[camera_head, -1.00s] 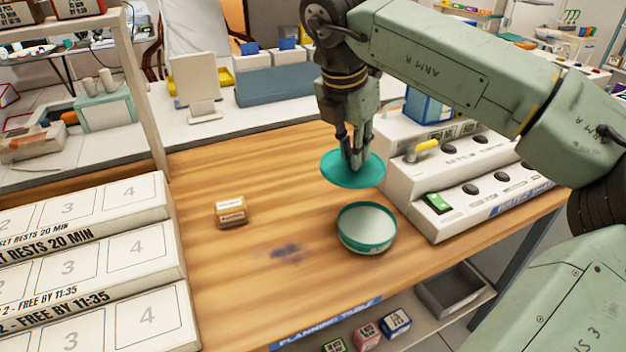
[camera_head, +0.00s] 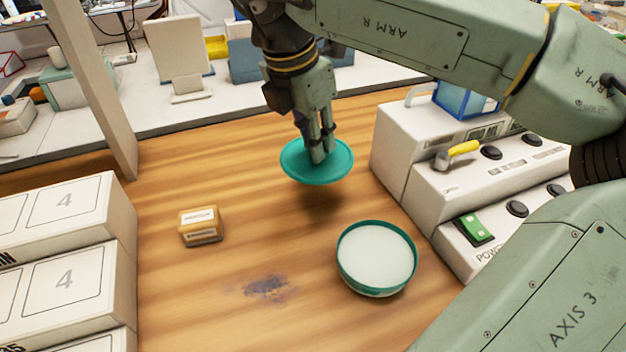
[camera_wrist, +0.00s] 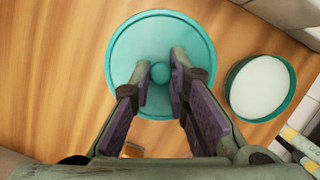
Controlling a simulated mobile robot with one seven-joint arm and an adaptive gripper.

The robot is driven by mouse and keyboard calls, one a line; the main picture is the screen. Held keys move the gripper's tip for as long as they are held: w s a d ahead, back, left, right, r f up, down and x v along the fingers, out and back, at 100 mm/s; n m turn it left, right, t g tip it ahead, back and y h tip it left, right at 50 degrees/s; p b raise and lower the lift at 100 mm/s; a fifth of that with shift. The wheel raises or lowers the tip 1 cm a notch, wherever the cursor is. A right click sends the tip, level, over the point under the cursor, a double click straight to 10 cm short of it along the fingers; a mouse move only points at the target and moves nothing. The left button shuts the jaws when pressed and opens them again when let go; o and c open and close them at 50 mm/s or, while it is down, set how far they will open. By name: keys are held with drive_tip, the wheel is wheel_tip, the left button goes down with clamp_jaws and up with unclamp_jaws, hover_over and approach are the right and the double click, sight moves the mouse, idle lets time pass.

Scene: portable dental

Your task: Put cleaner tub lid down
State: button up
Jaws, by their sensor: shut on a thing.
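The cleaner tub lid (camera_head: 298,168) is a round teal disc with a small knob in its middle. My gripper (camera_head: 322,158) is shut on the lid's knob and holds the lid above the wooden table, with a shadow below it. The lid also shows in the wrist view (camera_wrist: 135,45), with my fingers around the knob. The open cleaner tub (camera_head: 377,259), teal-rimmed with white contents, stands on the table to the right of and nearer than the lid.
A small tan labelled box (camera_head: 201,226) sits on the table (camera_head: 240,180) at left. A dark stain (camera_head: 268,288) lies in front. A stepped white machine (camera_head: 440,180) stands at right, and white numbered blocks (camera_head: 70,270) at left.

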sight(300, 166)
wheel_tip(300, 166, down, 8)
drive_tip(key=shift+r+p, duration=0.2)
drive_tip(key=shift+p, duration=0.15)
drive_tip(key=shift+f, duration=0.15)
drive_tip(key=shift+f+b, duration=0.2)
drive_tip(key=shift+b, duration=0.15)
drive_tip(key=o, duration=0.7)
drive_tip(key=shift+r, duration=0.1)
drive_tip(key=shift+r+p, duration=0.3)
drive_tip(key=shift+r, duration=0.2)
drive_tip(key=v, duration=1.1)
drive_tip(key=shift+s+a+r+b, duration=0.1)
drive_tip(key=shift+r+b, duration=0.05)
drive_tip(key=shift+b, duration=0.15)
